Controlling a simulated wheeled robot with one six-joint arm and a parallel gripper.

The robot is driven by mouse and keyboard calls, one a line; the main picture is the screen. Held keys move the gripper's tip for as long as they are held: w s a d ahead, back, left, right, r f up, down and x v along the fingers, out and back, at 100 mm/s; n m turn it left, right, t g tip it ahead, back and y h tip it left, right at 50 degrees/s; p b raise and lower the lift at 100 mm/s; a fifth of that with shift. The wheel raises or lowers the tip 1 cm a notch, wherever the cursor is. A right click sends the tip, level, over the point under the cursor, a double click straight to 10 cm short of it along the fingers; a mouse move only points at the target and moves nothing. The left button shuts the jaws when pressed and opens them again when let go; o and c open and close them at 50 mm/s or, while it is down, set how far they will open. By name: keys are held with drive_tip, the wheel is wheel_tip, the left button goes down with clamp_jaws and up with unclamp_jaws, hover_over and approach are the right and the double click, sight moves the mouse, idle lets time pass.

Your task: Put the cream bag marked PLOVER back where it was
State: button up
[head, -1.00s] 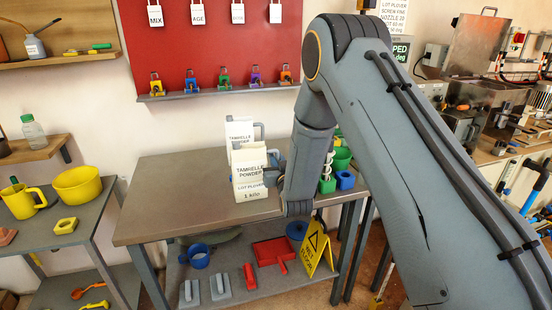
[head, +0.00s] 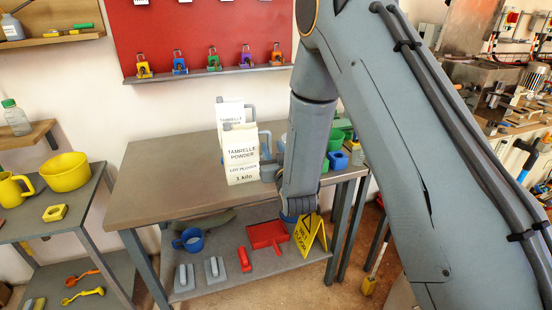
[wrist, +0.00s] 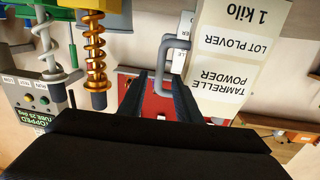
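The cream bag marked PLOVER (head: 241,155) stands upright on the grey table (head: 165,180), its label facing me. In the wrist view the bag (wrist: 225,60) appears upside down at the upper right. Its grey side handle (wrist: 168,50) reaches toward the fingers. My gripper (wrist: 161,85) is at the handle side of the bag, fingers apart, with the handle's end showing near or between them. Whether they touch it I cannot tell. In the head view my arm's wrist hides most of the gripper. A second cream bag (head: 231,110) stands close behind; its lot name is hidden.
The table's left half is clear. The lower shelf holds a blue mug (head: 188,240), a red dustpan (head: 267,235) and a yellow wet floor sign (head: 311,236). A red padlock board (head: 205,40) hangs behind.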

drive_tip(key=s+d+f+m+g+h, duration=0.15)
drive_tip(key=s+d+f+g, duration=0.25)
drive_tip(key=s+d+g, duration=0.8)
drive_tip(key=s+d+r+g+h, duration=0.1)
drive_tip(key=s+d+g, duration=0.1)
drive_tip(key=s, duration=0.9)
drive_tip(key=s+d+r+g+h, duration=0.1)
drive_tip(key=s+d+g, duration=0.1)
drive_tip(key=s, duration=0.9)
drive_tip(key=shift+s+d+m+g+b, duration=0.25)
drive_tip(key=shift+d+m+g+b, duration=0.05)
drive_tip(key=shift+d+m+b, duration=0.1)
drive_tip(key=shift+a, duration=0.15)
